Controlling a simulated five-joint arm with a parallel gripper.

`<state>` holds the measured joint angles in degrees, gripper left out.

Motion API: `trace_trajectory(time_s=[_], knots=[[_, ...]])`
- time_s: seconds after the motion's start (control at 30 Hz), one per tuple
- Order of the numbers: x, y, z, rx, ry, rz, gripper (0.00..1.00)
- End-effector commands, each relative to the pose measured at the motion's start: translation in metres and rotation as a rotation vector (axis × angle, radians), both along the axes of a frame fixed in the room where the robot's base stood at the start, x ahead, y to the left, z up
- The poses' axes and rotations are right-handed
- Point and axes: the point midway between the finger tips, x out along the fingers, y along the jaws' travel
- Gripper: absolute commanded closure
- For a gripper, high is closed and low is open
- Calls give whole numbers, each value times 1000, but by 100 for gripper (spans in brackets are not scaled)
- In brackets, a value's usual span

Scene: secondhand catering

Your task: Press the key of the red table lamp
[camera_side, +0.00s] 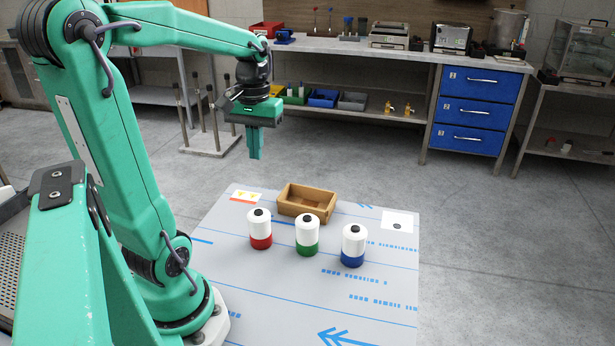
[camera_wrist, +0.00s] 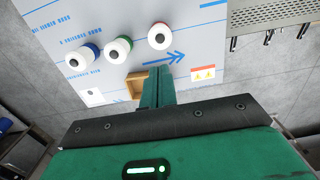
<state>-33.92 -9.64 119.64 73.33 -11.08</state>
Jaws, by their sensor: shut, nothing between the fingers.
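The red table lamp (camera_side: 260,230) is a white cylinder with a red base and a black key on top. It stands upright on the grey sheet, leftmost of three lamps in the side view. In the wrist view the red lamp (camera_wrist: 161,36) is the rightmost white one, seen from above. The green lamp (camera_side: 307,235) and blue lamp (camera_side: 354,246) stand to its right in the side view. My gripper (camera_side: 254,156) is shut and empty, pointing down, well above the sheet and apart from the lamps. It also shows in the wrist view (camera_wrist: 160,72).
A wooden tray (camera_side: 307,205) lies behind the lamps. A warning card (camera_side: 246,197) and a white card with a dark dot (camera_side: 398,221) lie on the sheet (camera_side: 300,290). The sheet's front is clear. A workbench with blue drawers (camera_side: 480,112) stands far back.

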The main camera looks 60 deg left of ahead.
Motion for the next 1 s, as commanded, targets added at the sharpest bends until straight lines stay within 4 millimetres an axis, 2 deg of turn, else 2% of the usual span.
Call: trace_trajectory(time_s=[0.27,0.7,1.0], knots=[[-2,-1,-27,-3,4,0,100],[-6,-4,-94,-4,5,0,100],[-7,-5,-127,-2,4,0,100]])
